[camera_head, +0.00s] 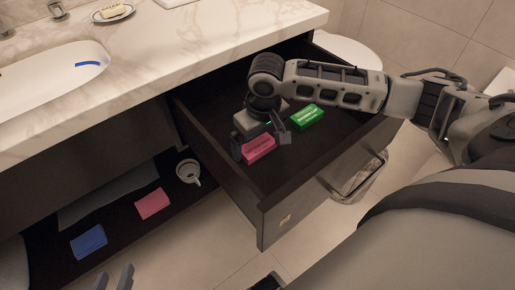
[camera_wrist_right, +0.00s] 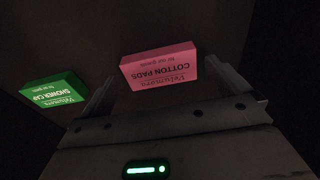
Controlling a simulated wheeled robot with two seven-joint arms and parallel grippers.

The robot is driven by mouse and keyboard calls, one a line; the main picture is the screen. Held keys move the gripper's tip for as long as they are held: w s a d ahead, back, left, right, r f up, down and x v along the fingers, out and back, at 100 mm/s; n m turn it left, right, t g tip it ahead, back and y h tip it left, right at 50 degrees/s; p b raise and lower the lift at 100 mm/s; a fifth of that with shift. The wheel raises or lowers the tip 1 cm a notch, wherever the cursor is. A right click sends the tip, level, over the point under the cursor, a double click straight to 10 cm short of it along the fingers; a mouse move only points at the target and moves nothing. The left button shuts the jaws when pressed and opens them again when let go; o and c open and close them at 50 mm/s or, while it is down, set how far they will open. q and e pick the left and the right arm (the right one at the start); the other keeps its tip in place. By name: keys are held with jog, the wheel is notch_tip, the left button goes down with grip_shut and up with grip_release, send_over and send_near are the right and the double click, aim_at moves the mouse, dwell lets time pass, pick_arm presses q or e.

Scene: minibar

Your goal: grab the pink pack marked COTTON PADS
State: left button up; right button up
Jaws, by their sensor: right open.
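The pink pack marked COTTON PADS (camera_head: 260,149) lies in the open drawer; it also shows in the right wrist view (camera_wrist_right: 160,66), with its lettering upside down. My right gripper (camera_head: 262,141) reaches down into the drawer, open, over the pack. In the right wrist view my right gripper (camera_wrist_right: 163,80) has a finger toward either side of the pack; I cannot tell whether they touch it. My left gripper (camera_head: 113,278) shows only as two spaced fingertips at the bottom left edge, open and empty.
A green SHOWER CAP pack (camera_head: 307,117) lies in the drawer (camera_head: 285,203) right of the pink one. On the lower shelf are a blue pack (camera_head: 89,241), another pink pack (camera_head: 152,203) and a white cup (camera_head: 188,171). The marble counter (camera_head: 190,40) overhangs the drawer's back.

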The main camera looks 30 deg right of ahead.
jog(key=shift+w+f, duration=0.1)
jog(key=shift+f, duration=0.45)
jog(key=c, duration=0.9)
jog(key=shift+r, duration=0.2)
